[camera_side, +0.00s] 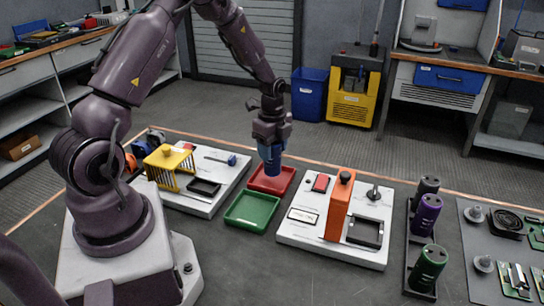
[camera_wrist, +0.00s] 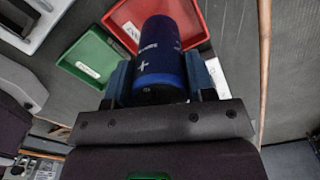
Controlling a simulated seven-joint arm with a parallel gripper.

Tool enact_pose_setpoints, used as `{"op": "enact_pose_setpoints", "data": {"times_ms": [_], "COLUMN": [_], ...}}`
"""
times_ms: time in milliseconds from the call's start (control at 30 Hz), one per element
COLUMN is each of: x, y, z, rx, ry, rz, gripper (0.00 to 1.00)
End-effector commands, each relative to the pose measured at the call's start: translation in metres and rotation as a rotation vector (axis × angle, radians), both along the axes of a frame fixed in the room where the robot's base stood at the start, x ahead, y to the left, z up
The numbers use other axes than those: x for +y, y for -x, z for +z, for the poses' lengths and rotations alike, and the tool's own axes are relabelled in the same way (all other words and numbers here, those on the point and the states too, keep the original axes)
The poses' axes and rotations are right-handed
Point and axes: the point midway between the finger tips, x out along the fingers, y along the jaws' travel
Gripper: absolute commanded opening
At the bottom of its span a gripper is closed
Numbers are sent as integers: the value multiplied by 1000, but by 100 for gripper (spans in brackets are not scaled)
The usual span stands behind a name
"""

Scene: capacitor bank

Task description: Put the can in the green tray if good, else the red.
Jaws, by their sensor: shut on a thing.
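My gripper (camera_side: 270,147) points down over the red tray (camera_side: 284,184) and is shut on a dark blue can (camera_side: 271,163). In the wrist view the can (camera_wrist: 160,50) sits between the two fingers (camera_wrist: 160,78), with a white plus mark and lettering on its side. Its lower end overlaps the red tray (camera_wrist: 198,14) there; I cannot tell whether it touches the tray floor. The green tray (camera_side: 252,223) lies in front of the red one, empty, and also shows left of the can in the wrist view (camera_wrist: 72,60).
A white panel (camera_side: 300,238) with a meter, an orange block (camera_side: 340,205) and a black socket stands right of the trays. Another white panel (camera_side: 215,158) with a yellow cage (camera_side: 168,160) stands left. A rack (camera_side: 420,285) holds several cans, including purple and green, further right.

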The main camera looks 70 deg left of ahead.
Motion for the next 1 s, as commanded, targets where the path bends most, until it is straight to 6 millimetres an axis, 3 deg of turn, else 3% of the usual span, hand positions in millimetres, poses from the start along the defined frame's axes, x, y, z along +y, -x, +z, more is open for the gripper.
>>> {"op": "enact_pose_setpoints", "data": {"times_ms": [100, 200, 567, 600, 700, 1000], "x": [-1, -1, -1, -1, -1, -1], "y": [2, 2, 2, 2, 2, 2], "z": [-19, -26, -29, -30, -29, -27], "rx": [6, 3, 3, 3, 3, 3], "ry": [4, 1, 1, 1, 1, 1], "rz": [0, 0, 0, 0, 0, 0], "gripper": [18, 18, 18, 55, 75, 75]}}
